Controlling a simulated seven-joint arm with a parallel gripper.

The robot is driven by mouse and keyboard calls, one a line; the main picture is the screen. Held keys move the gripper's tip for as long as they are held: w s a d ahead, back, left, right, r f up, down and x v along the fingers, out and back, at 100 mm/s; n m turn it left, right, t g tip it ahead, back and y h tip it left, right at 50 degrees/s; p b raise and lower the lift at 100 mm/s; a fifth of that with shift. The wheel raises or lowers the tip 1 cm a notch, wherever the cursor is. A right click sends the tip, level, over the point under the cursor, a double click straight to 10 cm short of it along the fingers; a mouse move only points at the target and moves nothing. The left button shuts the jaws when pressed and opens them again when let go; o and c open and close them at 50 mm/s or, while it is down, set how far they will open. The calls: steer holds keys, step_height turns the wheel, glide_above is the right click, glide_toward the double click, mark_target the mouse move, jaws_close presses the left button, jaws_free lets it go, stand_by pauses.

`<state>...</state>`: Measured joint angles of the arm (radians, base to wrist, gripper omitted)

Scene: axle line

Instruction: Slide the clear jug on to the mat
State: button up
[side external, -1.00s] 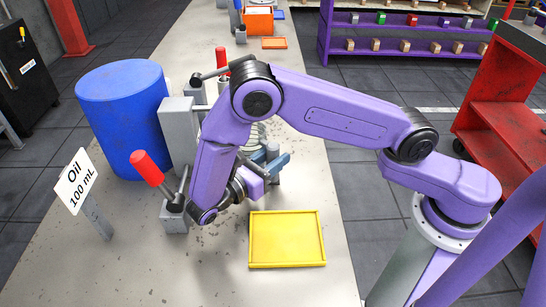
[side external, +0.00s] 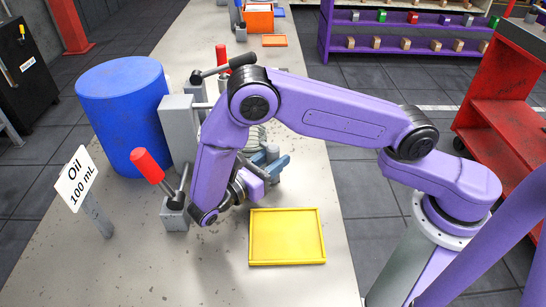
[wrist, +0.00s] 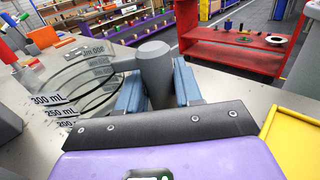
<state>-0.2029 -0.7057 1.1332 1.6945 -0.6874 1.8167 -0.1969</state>
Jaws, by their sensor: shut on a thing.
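The clear jug (wrist: 75,95) stands at the left of the wrist view, with dark volume marks on its wall. In the side view only a part of it (side external: 256,136) shows behind my arm. My gripper (wrist: 158,88) has blue fingers, shut on a thick grey upright post (wrist: 155,65) beside the jug, which looks like its handle. In the side view the blue fingers (side external: 273,163) show just right of my wrist. The yellow mat (side external: 287,236), with a raised rim, lies empty on the bench, nearer the camera than the jug. It also shows in the wrist view (wrist: 290,145).
A blue drum (side external: 122,115) and a grey block (side external: 178,130) stand left of my arm. A red-handled lever (side external: 150,165) is close to my wrist. A sign (side external: 75,180) reads "Oil 100 mL". The bench (side external: 190,275) is clear around the mat.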

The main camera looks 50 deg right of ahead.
steer(key=shift+f, duration=0.1)
steer(key=o, duration=1.2)
steer(key=shift+c, duration=0.2)
